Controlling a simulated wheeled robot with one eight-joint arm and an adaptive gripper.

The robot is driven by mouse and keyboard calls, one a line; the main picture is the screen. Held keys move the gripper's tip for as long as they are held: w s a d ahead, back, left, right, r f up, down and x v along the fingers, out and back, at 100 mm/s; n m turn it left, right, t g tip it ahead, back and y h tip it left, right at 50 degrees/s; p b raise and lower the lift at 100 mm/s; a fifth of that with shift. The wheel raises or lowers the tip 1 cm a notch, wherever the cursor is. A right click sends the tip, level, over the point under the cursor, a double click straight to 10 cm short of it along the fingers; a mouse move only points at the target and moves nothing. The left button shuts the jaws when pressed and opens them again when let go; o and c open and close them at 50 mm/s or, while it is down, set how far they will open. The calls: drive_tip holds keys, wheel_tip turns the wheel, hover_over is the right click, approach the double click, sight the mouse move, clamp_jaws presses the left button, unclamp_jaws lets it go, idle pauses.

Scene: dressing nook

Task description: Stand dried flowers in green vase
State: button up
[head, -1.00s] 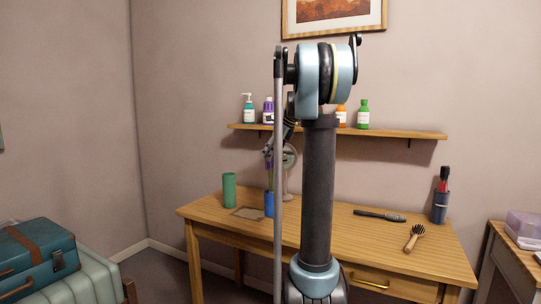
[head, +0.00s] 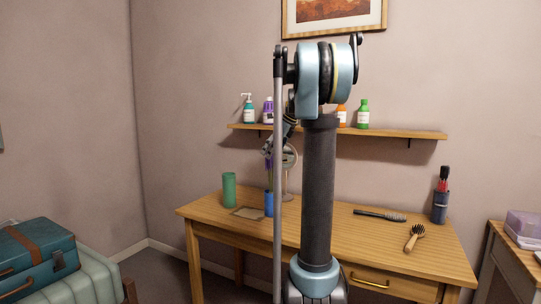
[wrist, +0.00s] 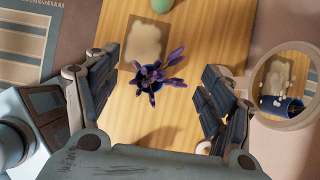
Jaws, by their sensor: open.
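The dried flowers (wrist: 152,76) are purple and stand in a blue vase (head: 269,204) on the desk; the blue vase's rim shows dark below the blooms in the wrist view. The green vase (head: 229,190) stands upright on the desk to the left, and it also shows at the top edge of the wrist view (wrist: 162,5). My gripper (wrist: 160,62) is open and empty, its fingers spread on either side of the flowers as seen from above. In the head view, my gripper (head: 268,151) is above the blue vase, partly hidden by my arm.
A round mirror (wrist: 287,84) stands close to the right finger. A black brush (head: 380,215), a wooden hairbrush (head: 414,237) and a dark holder (head: 440,206) are on the right. A shelf (head: 400,133) with bottles hangs behind.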

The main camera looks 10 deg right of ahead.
drive_tip(key=v, duration=1.1)
drive_tip(key=s+a+f+n+g+h, duration=0.1)
drive_tip(key=s+a+f+n, duration=0.2)
drive_tip(key=s+f+n, duration=0.45)
drive_tip(key=s+a+f+n+h, duration=0.1)
drive_tip(key=s+a+f+n, duration=0.3)
drive_tip(key=s+f, duration=0.7)
drive_tip(key=s+d+f+n+h, duration=0.1)
drive_tip(key=s+f+n+h, duration=0.1)
drive_tip(key=s+f+n, duration=1.2)
drive_tip(key=s+f, duration=0.7)
drive_tip(key=shift+s+d+h, duration=0.35)
drive_tip(key=shift+s+h, duration=0.05)
